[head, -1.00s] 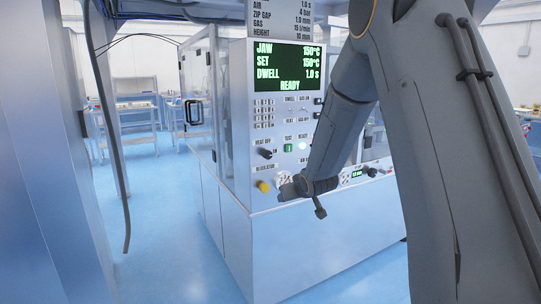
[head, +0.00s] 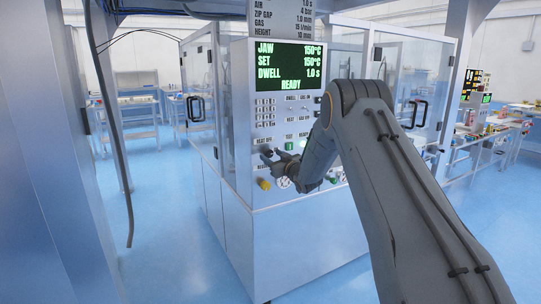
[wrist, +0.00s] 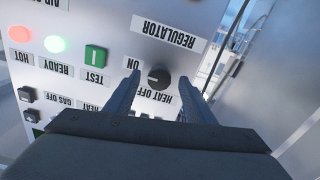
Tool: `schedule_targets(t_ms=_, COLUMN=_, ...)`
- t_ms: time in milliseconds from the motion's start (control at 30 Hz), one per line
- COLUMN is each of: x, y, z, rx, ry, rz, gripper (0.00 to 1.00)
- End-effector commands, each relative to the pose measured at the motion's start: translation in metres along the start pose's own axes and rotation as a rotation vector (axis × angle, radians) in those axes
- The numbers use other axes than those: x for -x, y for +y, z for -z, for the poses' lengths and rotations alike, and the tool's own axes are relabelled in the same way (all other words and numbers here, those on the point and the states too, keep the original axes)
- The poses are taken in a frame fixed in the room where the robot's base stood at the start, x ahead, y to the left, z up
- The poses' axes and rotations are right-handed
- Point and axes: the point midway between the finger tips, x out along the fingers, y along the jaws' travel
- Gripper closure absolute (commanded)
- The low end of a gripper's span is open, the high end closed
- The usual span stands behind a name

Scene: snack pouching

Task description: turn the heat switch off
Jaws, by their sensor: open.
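The heat switch (wrist: 158,76) is a round black knob on the pale panel in the wrist view, with upside-down "HEAT OFF" and "ON" labels beside it. A small white mark shows on its face, but I cannot tell surely which label it points to. My gripper (wrist: 160,80) is open, with one fingertip on each side of the knob; I cannot tell whether they touch it. In the head view my gripper (head: 268,160) is at the panel's lower left and covers the knob.
A green TEST button (wrist: 95,57), a lit READY lamp (wrist: 55,44) and a red HOT lamp (wrist: 20,33) are near the knob. A yellow knob (head: 264,184) sits below my gripper. The display (head: 289,67) reads JAW 150, SET 150, READY.

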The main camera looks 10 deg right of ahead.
Motion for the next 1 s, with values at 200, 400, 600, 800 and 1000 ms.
schedule_targets(t_ms=200, x=-0.014, y=0.0, z=0.0, rx=0.0, ry=-0.001, rz=-0.001, gripper=0.51)
schedule_targets(t_ms=400, x=-0.015, y=0.001, z=0.0, rx=0.0, ry=-0.001, rz=-0.001, gripper=0.51)
schedule_targets(t_ms=600, x=-0.015, y=0.001, z=0.0, rx=0.0, ry=-0.001, rz=-0.001, gripper=0.71)
schedule_targets(t_ms=800, x=-0.015, y=0.0, z=0.0, rx=0.0, ry=-0.001, rz=-0.001, gripper=0.92)
schedule_targets(t_ms=1000, x=-0.015, y=0.0, z=-0.001, rx=0.026, ry=0.0, rz=-0.001, gripper=0.92)
